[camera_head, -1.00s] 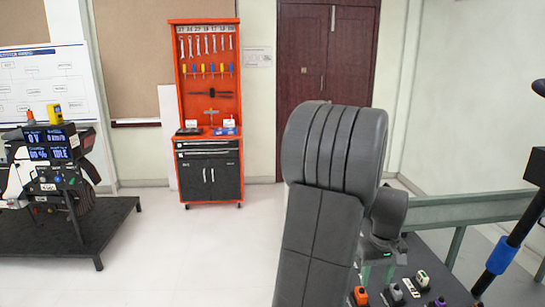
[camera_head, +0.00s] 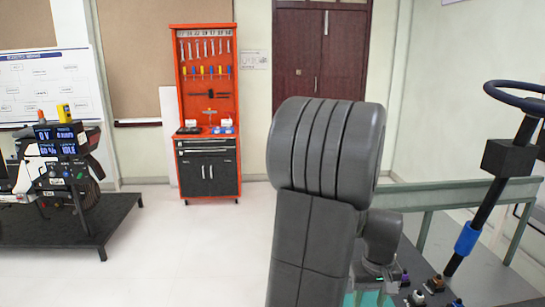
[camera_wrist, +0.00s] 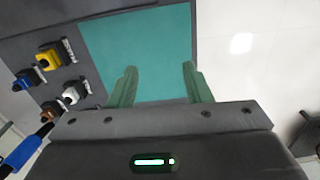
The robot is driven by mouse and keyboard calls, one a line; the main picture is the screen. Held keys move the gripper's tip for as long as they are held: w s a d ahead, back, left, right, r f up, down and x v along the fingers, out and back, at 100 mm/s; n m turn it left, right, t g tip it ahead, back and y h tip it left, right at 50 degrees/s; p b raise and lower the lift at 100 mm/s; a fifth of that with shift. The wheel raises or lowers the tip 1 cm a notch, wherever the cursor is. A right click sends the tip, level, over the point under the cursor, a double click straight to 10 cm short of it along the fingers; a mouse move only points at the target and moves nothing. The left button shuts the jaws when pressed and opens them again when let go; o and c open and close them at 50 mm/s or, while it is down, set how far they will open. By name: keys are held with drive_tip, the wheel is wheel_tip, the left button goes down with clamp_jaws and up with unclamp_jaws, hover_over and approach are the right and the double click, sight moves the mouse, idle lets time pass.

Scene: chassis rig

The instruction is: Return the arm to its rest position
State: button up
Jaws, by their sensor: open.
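My gripper (camera_wrist: 160,86) shows in the wrist view with its two green fingers spread apart and nothing between them. It hangs over a teal panel (camera_wrist: 138,48) on a dark surface, with a gap I cannot judge. In the head view my grey arm rises in the right middle and hides most of the gripper; only a bit of its wrist and the teal panel (camera_head: 372,299) show at the bottom.
Several connectors, one of them yellow (camera_wrist: 48,59), sit left of the panel. A steering wheel (camera_head: 515,97) on a black column with a blue band (camera_head: 467,238) stands at right by a green rail (camera_head: 425,196). A red tool cabinet (camera_head: 207,110) stands behind. The white floor (camera_head: 190,240) is clear.

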drive_tip(key=f, duration=0.6)
drive_tip(key=w+f, duration=0.1)
drive_tip(key=f, duration=0.2)
drive_tip(key=shift+s+a+r, duration=0.1)
drive_tip(key=shift+s+r, duration=0.05)
drive_tip(key=shift+r, duration=0.8)
